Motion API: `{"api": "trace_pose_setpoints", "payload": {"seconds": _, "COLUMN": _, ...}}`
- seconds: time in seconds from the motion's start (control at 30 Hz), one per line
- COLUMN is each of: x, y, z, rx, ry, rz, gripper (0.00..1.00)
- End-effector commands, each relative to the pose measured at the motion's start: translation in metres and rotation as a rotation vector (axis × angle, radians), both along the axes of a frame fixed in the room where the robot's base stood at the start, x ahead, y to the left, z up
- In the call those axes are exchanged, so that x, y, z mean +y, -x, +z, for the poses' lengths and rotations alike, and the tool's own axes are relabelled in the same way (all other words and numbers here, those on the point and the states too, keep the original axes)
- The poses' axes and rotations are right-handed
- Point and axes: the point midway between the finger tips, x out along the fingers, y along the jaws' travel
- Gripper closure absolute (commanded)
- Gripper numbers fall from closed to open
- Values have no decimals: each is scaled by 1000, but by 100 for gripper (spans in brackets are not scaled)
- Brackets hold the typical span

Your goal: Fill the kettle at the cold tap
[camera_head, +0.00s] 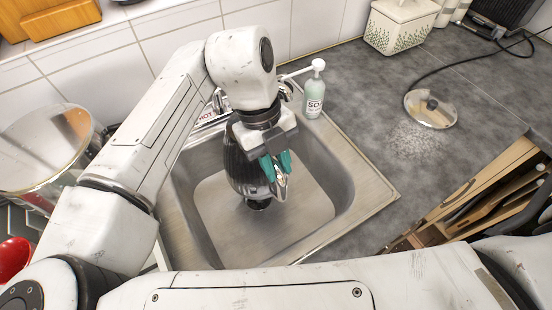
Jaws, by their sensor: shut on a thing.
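A dark kettle (243,172) with a shiny, ribbed-looking body is in the metal sink (315,185), toward its left and middle. My gripper (276,168), with teal fingers, is shut on the kettle's bright curved handle at its right side. A dark round part (258,204) shows below the kettle; I cannot tell whether it is the drain or part of the kettle. The tap (287,88) is mostly hidden behind my arm; only bits of metal show. A label reading "HOT" (206,117) is at the sink's back left. The cold tap and any water flow cannot be made out.
A white canister (399,25) stands at the back. The right of the sink is clear.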

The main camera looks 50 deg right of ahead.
Motion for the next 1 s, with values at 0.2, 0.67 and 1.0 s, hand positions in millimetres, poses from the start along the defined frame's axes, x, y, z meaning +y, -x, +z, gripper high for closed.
{"api": "trace_pose_setpoints", "payload": {"seconds": 0.2, "x": -1, "y": 0, "z": -20, "rx": -2, "ry": 2, "rz": 0, "gripper": 100}}
{"api": "trace_pose_setpoints", "payload": {"seconds": 0.67, "x": -1, "y": 0, "z": -55, "rx": -1, "ry": 4, "rz": 0, "gripper": 100}}
{"api": "trace_pose_setpoints", "payload": {"seconds": 1.0, "x": 0, "y": 0, "z": -81, "rx": -1, "ry": 3, "rz": 1, "gripper": 100}}
